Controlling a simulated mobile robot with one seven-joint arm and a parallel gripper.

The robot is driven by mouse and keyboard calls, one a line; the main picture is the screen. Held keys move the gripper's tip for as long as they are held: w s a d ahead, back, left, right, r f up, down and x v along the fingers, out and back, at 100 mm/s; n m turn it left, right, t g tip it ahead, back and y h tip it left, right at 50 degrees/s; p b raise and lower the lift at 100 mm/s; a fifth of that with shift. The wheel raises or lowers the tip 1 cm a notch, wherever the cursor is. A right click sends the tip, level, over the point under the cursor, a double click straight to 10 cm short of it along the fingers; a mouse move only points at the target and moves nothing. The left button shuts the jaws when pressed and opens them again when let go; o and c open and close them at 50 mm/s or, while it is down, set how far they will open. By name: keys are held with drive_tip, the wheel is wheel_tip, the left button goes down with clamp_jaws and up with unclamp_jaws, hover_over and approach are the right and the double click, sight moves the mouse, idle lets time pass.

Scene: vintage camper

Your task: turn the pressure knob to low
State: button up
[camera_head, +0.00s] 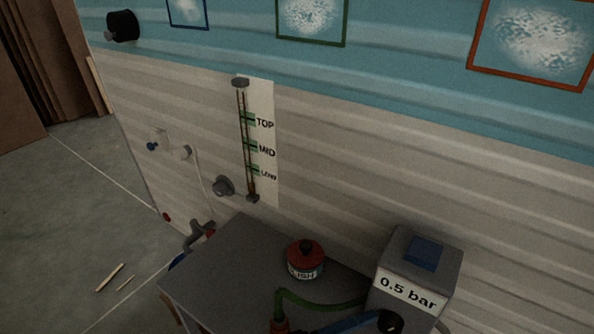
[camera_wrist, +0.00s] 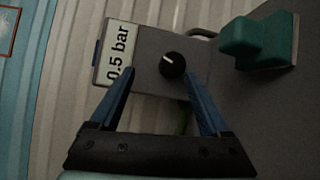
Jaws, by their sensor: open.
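The pressure knob (camera_wrist: 172,64) is black and round with a white pointer line. It sits on the grey box (camera_wrist: 150,28) beside the "0.5 bar" label (camera_wrist: 118,50). In the wrist view the pointer points left and slightly up, toward the label. My gripper (camera_wrist: 160,70) is open, its two blue fingers straddling the knob in the picture. The right fingertip appears close to the knob's lower right; contact cannot be told. The left fingertip is farther off, near the label. In the head view the box (camera_head: 447,258) stands at the lower right.
A teal block-like part (camera_wrist: 252,42) stands right of the knob. In the head view a red-lidded tin (camera_head: 305,258) and a green hose (camera_head: 322,304) are left of the box, on a grey table (camera_head: 225,262). The corrugated camper wall (camera_head: 330,170) stands close behind.

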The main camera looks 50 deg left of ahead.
sight(385, 329)
drive_tip(key=shift+f+v, duration=0.25)
drive_tip(key=shift+v, duration=1.5)
drive_tip(key=shift+f+v, duration=0.3)
drive_tip(key=shift+v, duration=1.45)
drive_tip(key=shift+f+v, duration=0.25)
drive_tip(key=shift+v, duration=1.5)
drive_tip(key=shift+a+r, duration=0.1)
drive_tip(key=w+d+m+y+p, duration=0.1)
drive_tip(key=w+m, duration=0.1)
drive_tip(key=w, duration=0.2)
drive_tip(key=w+d+m+g+y+p, duration=0.1)
drive_tip(key=w+d+m, duration=0.1)
drive_tip(key=w, duration=0.3)
drive_tip(key=w+d+m+p, duration=0.1)
drive_tip(key=w+d+m, duration=0.1)
drive_tip(key=w, duration=0.3)
drive_tip(key=shift+f+y, duration=0.4)
